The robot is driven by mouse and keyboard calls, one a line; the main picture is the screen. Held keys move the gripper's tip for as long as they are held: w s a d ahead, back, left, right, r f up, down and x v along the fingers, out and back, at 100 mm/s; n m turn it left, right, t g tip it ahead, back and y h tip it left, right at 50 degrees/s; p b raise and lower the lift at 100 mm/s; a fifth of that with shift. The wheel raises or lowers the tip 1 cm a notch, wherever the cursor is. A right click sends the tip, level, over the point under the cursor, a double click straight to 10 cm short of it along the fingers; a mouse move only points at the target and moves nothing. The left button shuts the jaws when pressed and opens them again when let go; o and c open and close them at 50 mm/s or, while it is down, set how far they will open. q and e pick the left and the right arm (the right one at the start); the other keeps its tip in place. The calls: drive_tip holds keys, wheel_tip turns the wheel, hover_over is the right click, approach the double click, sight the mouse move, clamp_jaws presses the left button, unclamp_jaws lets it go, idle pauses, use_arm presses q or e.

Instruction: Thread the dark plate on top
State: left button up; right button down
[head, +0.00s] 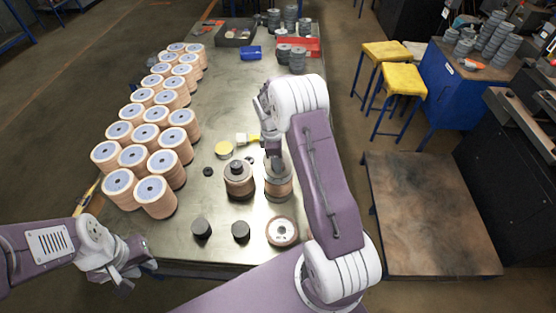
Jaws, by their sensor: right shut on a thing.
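My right gripper (273,150) points down over the right-hand stack of brown discs (279,187) and is shut on a dark piece, seemingly the dark plate (277,165), at the top of that stack. The fingers and arm partly hide it, so I cannot tell whether it sits around the spindle or just above. The left-hand stack (239,184) has a dark top with a short knob. A single disc (282,231) with a pale centre lies in front. My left gripper (138,272) is empty off the table's front left corner; its fingers are too small to read.
Two dark round pieces (201,228) (240,231) stand near the front edge. Rows of tan disc stacks (155,196) fill the table's left side. The table's middle is mostly clear.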

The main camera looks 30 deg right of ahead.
drive_tip(key=shift+f, duration=0.1)
drive_tip(key=shift+f+b, duration=0.9)
drive_tip(key=shift+f, duration=0.5)
drive_tip(key=c, duration=0.6)
unclamp_jaws()
drive_tip(key=shift+r, duration=0.1)
drive_tip(key=r, duration=0.2)
drive_tip(key=r+b, duration=0.1)
drive_tip(key=r, duration=0.2)
drive_tip(key=a+r+b, duration=0.1)
drive_tip(key=r, duration=0.2)
drive_tip(key=shift+w, duration=0.25)
drive_tip(key=shift+r, duration=0.45)
